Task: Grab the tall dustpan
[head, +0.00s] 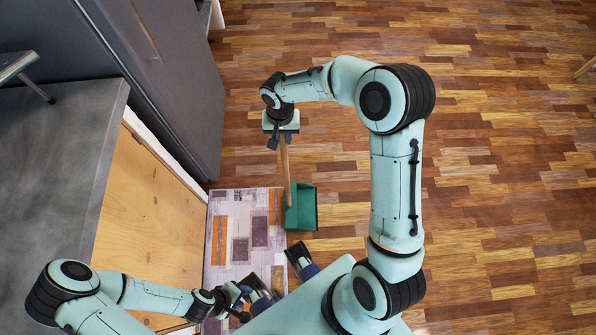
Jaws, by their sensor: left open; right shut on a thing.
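The tall dustpan (301,209) has a green pan and a long wooden handle. It is on or just above the wooden floor beside the patterned rug; I cannot tell if it touches the floor. My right gripper (279,139) is shut on the upper part of the wooden handle, and its fingers hide the handle's top. The handle runs down from the gripper to the green pan. My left gripper (239,305) is open and empty, low in the view over the near part of the rug, apart from the dustpan.
A patterned rug (238,232) lies left of the dustpan. A wooden cabinet (150,205) with a grey countertop (60,150) stands at the left, with a tall grey cabinet or fridge (170,75) behind it. The wooden floor (500,170) at the right is clear.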

